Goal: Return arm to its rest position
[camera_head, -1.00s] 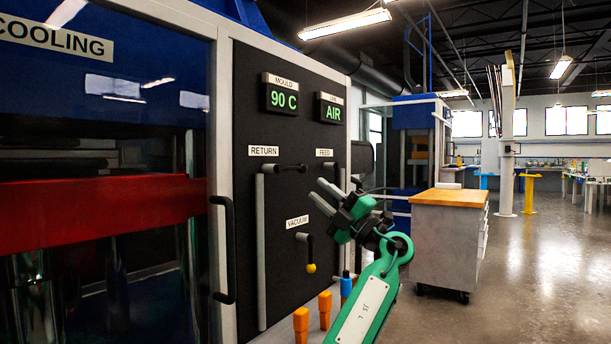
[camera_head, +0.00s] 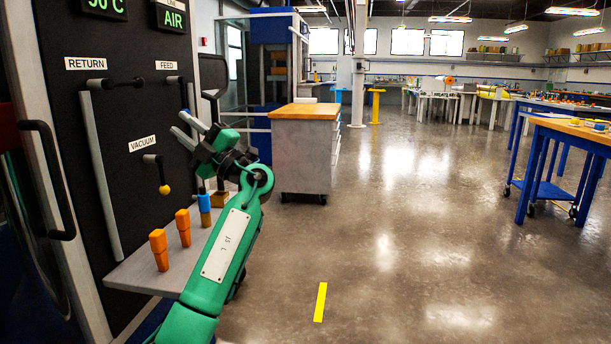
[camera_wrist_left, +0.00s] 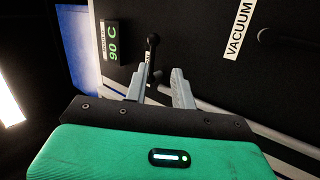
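My left arm, green with a white plate, comes up from the bottom of the head view. My left gripper (camera_head: 178,124) is in front of the black control panel (camera_head: 120,115), between the VACUUM label and the FEED label. In the left wrist view its two grey fingers (camera_wrist_left: 161,84) are spread with a gap between them. A black ball-ended lever (camera_wrist_left: 151,52) shows between and beyond the fingers; I cannot tell how far it is from them. I see nothing gripped. My right gripper is out of view.
A grey ledge (camera_head: 135,272) carries orange pegs (camera_head: 158,249) and a blue one (camera_head: 204,205). A grey cabinet with a wooden top (camera_head: 305,150) stands beyond. A blue-legged table (camera_head: 565,150) is at the right. The floor between is clear, with a yellow strip (camera_head: 320,302).

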